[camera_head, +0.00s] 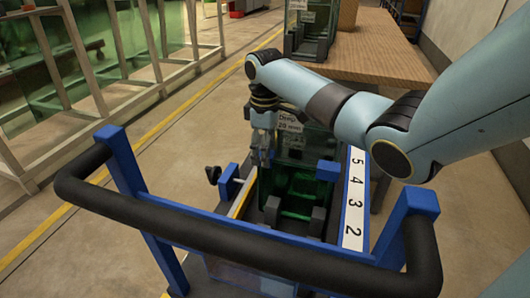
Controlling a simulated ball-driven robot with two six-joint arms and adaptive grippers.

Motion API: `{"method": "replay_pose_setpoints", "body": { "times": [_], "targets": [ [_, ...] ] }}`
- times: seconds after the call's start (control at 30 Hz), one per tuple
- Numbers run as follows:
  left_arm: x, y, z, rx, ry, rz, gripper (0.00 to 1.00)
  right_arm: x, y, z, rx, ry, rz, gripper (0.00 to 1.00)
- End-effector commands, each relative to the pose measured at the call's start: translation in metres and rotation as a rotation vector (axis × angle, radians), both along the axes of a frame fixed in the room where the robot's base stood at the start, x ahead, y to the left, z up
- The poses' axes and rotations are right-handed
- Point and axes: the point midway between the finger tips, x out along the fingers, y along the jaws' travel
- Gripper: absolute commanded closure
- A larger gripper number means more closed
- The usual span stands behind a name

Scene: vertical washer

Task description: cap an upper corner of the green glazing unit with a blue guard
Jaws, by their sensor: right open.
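The green glazing unit (294,182) stands upright in the blue trolley in front of me, with dark blocks at its foot. My right arm comes in from the right, and my right gripper (262,156) points down at the unit's upper left corner, with its fingers apart. I cannot tell whether the fingers touch the glass. A blue block (328,171) sits near the unit's upper right side; I cannot tell whether it is a guard or a trolley part. No guard shows clearly in the gripper. My left gripper is not in view.
The trolley's black handle (230,240) crosses the foreground. A numbered white strip (354,200) runs along its right side. A wooden table (375,50) with another glass unit (305,30) stands behind. A glass rack (90,80) is at left, with clear floor between.

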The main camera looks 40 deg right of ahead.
Motion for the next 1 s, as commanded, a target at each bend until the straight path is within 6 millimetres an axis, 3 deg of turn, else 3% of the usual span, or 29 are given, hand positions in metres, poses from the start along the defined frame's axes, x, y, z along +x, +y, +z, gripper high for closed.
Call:
{"method": "replay_pose_setpoints", "body": {
  "times": [0.3, 0.5, 1.0],
  "targets": [
    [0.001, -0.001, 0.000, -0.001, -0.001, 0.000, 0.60, 0.001, 0.000, 0.069, 0.000, -0.004, 0.001, 0.39],
    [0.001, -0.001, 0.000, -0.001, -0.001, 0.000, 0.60, 0.001, 0.000, 0.100, 0.000, -0.002, 0.000, 0.39],
    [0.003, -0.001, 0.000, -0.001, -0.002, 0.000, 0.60, 0.000, 0.000, 0.109, 0.000, 0.000, 0.000, 0.39]
  ]
}}
